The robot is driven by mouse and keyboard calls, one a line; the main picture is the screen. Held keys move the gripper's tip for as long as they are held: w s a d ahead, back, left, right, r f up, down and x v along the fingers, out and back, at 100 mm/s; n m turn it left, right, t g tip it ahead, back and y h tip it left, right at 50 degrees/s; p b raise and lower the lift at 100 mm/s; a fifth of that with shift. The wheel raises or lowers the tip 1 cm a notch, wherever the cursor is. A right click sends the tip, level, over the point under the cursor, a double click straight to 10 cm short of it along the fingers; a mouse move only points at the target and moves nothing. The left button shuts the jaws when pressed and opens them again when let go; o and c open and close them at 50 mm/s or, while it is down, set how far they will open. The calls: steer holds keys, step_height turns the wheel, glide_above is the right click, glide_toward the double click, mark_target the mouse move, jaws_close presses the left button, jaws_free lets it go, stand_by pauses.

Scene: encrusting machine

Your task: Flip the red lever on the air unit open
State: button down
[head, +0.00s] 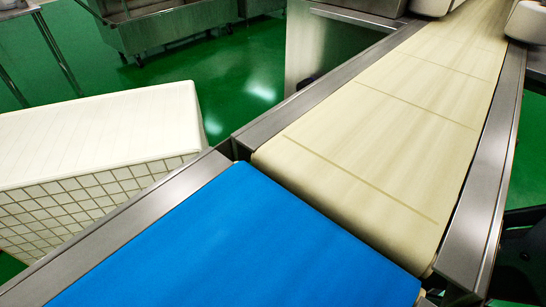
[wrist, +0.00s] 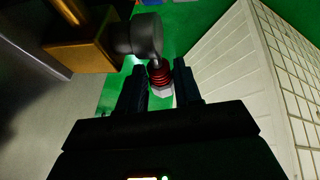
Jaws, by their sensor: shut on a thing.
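My gripper (wrist: 159,84) shows in the wrist view, with its two dark fingers pointing away from the camera. It is shut on the red lever (wrist: 160,74), whose ribbed red part shows between the fingertips with a pale end below it. The lever joins a dark grey round fitting (wrist: 146,36) by a short stem. This fitting sits on the side of a brass-coloured block (wrist: 82,52), part of the air unit. My fingers hide the sides of the lever. The head view shows neither the lever nor my gripper.
A white box with a grid-patterned side (wrist: 240,62) stands close on the right in the wrist view; a similar one (head: 95,130) is at the left of the head view. A grey metal panel (wrist: 40,115) is on the left. Blue (head: 240,245) and cream (head: 390,110) conveyor belts fill the head view.

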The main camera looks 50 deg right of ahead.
steer(key=t, duration=0.1)
steer(key=r+t+p, duration=0.1)
steer(key=t, duration=0.1)
steer(key=shift+s, duration=0.35)
steer(key=shift+s+r+m+t+b, duration=0.2)
steer(key=shift+t+b, duration=0.2)
steer(key=shift+t, duration=0.2)
steer(key=shift+s+r+m+t+b, duration=0.1)
steer(key=shift+r+t+b, duration=0.1)
steer(key=shift+t+b, duration=0.3)
steer(key=c, duration=0.8)
jaws_free()
steer(key=shift+s+r, duration=0.1)
steer(key=s+a+r+p, duration=0.1)
steer(key=s, duration=0.4)
steer(key=s+a+r+p, duration=0.1)
steer(key=s+p, duration=0.1)
steer(key=s, duration=0.3)
steer(key=s+a+p, duration=0.1)
steer(key=s+p, duration=0.1)
steer(key=s, duration=0.3)
steer(key=shift+s+r, duration=0.3)
steer(key=shift+r, duration=0.1)
